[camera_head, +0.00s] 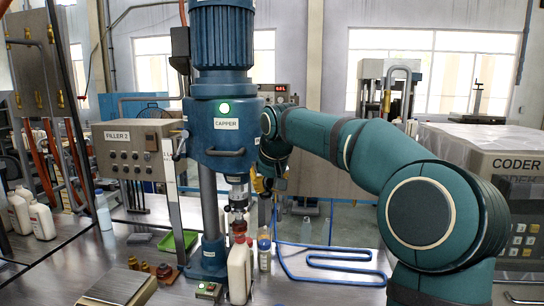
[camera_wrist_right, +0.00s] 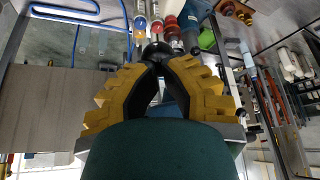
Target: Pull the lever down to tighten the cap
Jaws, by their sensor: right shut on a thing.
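The blue capper (camera_head: 224,130) stands in the middle of the head view, with a green lamp lit. My right gripper (camera_head: 262,185) is at the capper's right side, partly hidden by the machine and my arm. In the right wrist view its yellow-backed fingers (camera_wrist_right: 155,55) are closed around a dark rounded knob, apparently the lever's end. The rest of the lever is mostly hidden. My left gripper is out of view.
A small button box (camera_head: 208,291) sits in front. Blue tubing (camera_head: 335,268) lies right on the table.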

